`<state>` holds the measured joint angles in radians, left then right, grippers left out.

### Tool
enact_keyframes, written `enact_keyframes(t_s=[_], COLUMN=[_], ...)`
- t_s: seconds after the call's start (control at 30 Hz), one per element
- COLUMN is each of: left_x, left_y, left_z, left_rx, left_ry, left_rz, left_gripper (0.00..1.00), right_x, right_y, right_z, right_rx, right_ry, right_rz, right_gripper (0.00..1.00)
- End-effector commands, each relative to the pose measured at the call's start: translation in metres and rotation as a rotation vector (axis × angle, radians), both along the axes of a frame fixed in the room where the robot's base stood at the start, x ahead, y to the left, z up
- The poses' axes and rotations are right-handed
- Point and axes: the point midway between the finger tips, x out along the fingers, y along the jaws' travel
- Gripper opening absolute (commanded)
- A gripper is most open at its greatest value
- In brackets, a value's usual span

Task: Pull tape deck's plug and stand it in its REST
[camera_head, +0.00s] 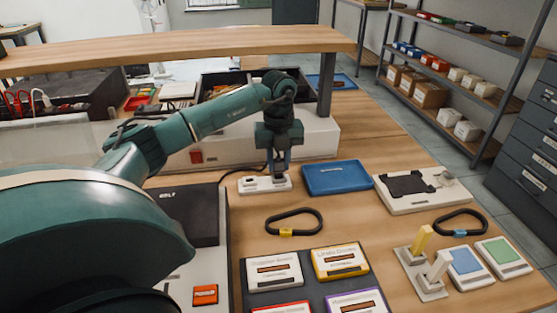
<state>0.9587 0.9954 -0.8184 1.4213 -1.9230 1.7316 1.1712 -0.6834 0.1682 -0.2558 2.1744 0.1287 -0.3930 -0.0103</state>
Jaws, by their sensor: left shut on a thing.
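My left gripper (278,174) points down at a small white block like a socket strip (252,186) on the bench. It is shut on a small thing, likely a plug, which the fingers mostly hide. I cannot tell whether that thing is seated in the strip or clear of it. A dark cable (227,173) runs left from the strip. Which object is the tape deck and which is the REST I cannot tell for sure. My right gripper is not in view.
A blue tray (338,178) lies right of the strip, then a white device with a black pad (407,184). Black loops (294,213) (460,215), a cassette tray (312,268) and a stand with upright yellow and white pieces (428,291) are nearer. A raised shelf (180,43) spans behind.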

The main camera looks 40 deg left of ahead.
Motion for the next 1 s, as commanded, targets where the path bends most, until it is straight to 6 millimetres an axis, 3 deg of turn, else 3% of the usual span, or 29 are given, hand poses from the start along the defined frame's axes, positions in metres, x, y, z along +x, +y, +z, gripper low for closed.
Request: enact_keyframes(t_s=[1.0], left_x=[0.0], left_y=[0.0], left_z=[-0.013], left_rx=[0.001], left_ry=[0.001], left_rz=[0.0], left_gripper=[0.06], right_x=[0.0], right_y=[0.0], right_z=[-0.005], right_rx=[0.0], right_ry=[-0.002], right_rz=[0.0], right_gripper=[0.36])
